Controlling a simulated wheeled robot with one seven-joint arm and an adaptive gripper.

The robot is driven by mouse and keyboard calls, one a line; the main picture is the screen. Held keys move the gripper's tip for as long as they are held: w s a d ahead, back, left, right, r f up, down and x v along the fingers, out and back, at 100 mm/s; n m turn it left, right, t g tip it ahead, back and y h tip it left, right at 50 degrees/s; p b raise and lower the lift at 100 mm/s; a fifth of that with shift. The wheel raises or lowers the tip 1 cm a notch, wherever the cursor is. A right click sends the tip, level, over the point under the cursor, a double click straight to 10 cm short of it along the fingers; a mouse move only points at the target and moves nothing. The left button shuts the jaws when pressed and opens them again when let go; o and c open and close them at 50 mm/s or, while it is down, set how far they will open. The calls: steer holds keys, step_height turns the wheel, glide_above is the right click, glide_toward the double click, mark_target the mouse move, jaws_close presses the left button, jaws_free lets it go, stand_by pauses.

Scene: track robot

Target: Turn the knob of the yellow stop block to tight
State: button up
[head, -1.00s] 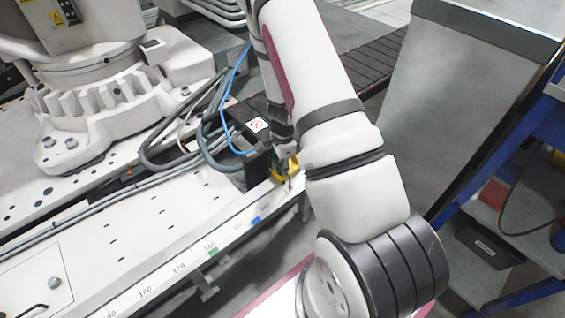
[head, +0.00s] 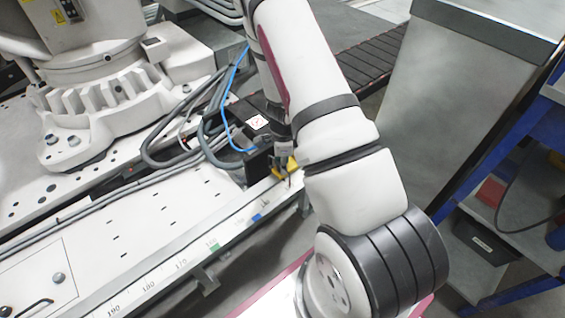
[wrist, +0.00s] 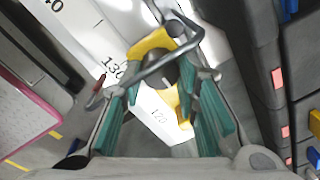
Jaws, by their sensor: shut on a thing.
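The yellow stop block (wrist: 152,43) sits on the white scale rail (wrist: 110,68). In the head view the yellow block (head: 290,169) shows at the rail's right end, partly hidden by my gripper and arm. Its dark grey knob (wrist: 163,76) lies between my fingertips in the wrist view. My gripper (wrist: 162,84), with teal finger pads, is shut on the knob. A grey bent bar crosses in front of the block. In the head view my gripper (head: 284,158) is small and the knob cannot be made out. How tight the knob is cannot be told.
A black box with a white label (head: 257,122) and a blue cable stand just behind the block. A large robot base (head: 85,110) stands on the white track at left. A grey cabinet (head: 455,90) and a blue-framed shelf (head: 520,165) are at right.

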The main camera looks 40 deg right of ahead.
steer(key=o, duration=1.2)
steer(key=shift+c, duration=0.2)
step_height(320, 180, up, 12)
steer(key=shift+s+a, duration=0.15)
steer(key=shift+s, duration=0.15)
